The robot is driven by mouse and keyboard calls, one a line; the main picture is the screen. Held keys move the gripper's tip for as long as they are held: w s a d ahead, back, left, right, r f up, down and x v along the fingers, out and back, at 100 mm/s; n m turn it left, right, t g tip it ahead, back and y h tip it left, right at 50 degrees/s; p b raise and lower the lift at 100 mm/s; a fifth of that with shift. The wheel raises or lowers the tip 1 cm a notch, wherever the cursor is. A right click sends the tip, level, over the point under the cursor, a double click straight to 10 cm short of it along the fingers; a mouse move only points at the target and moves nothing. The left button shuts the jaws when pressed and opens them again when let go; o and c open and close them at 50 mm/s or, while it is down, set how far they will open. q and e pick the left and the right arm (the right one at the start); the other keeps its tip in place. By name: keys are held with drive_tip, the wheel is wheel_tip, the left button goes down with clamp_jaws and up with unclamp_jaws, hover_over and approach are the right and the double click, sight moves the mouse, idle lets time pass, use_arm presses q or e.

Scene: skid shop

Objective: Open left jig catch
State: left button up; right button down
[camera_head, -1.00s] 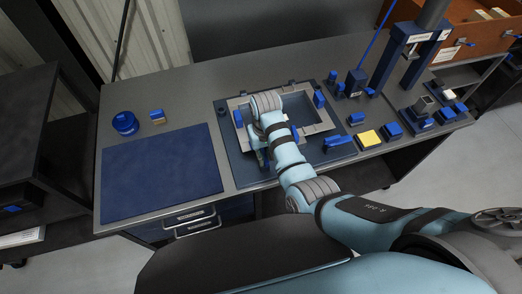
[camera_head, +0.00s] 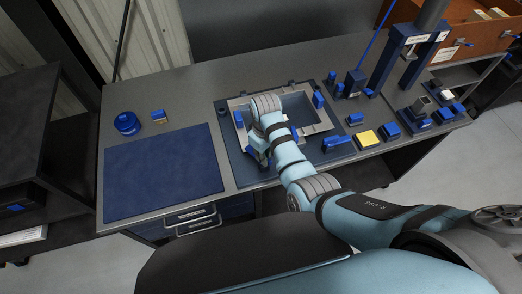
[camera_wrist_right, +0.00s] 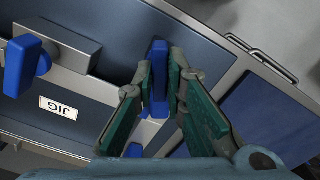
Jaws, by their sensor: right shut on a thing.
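The jig is a grey frame (camera_head: 325,127) on a dark blue plate on the bench; its JIG label (camera_wrist_right: 62,107) reads upside down in the right wrist view. The left jig catch (camera_wrist_right: 158,70) is a blue handle at the jig's front left. My right gripper (camera_wrist_right: 159,88) has its green fingers on both sides of this handle and is shut on it. In the head view the gripper (camera_head: 260,158) is partly hidden by my own wrist. The other front catch (camera_wrist_right: 26,66) is blue and stands to the right in the head view (camera_head: 337,142). My left gripper is out of view.
A blue mat (camera_head: 162,175) lies left of the jig, with a round blue container (camera_head: 127,123) behind it. Several small blocks, a yellow pad (camera_head: 367,139) and a blue press stand (camera_head: 395,65) are to the right. Drawers (camera_head: 190,218) sit under the front edge.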

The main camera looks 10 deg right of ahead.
drive_tip(key=n, duration=0.3)
drive_tip(key=shift+n, duration=0.4)
drive_tip(key=n, duration=0.3)
drive_tip(key=shift+n, duration=0.8)
drive_tip(key=n, duration=0.4)
drive_tip(key=shift+n, duration=0.3)
drive_tip(key=c, duration=1.6)
unclamp_jaws()
drive_tip(key=shift+o, duration=0.2)
